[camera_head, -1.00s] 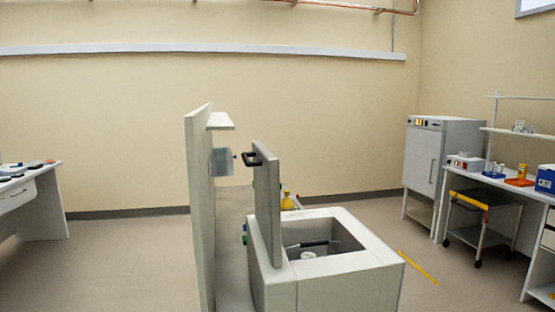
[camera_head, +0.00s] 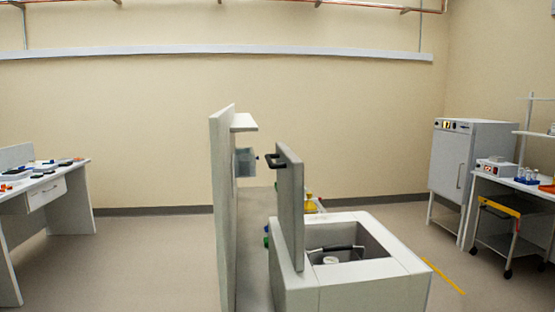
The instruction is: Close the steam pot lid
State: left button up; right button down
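The steam pot (camera_head: 348,292) is a light grey box with a square opening, low in the middle right of the head view. Its lid (camera_head: 290,205) stands upright, open, along the left side of the opening. A black handle (camera_head: 277,160) sticks out to the left near the lid's top. Inside the opening are a dark curved bar (camera_head: 335,248) and a small white round object (camera_head: 330,260). Neither of my grippers shows in the view.
A tall grey panel (camera_head: 222,210) with a small shelf stands just left of the lid. A desk (camera_head: 45,192) is at the far left. A grey cabinet (camera_head: 470,170) and a black cart (camera_head: 510,232) are at the right. The floor between desk and panel is clear.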

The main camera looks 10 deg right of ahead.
aim_at(290, 168)
jog(key=i, duration=0.9)
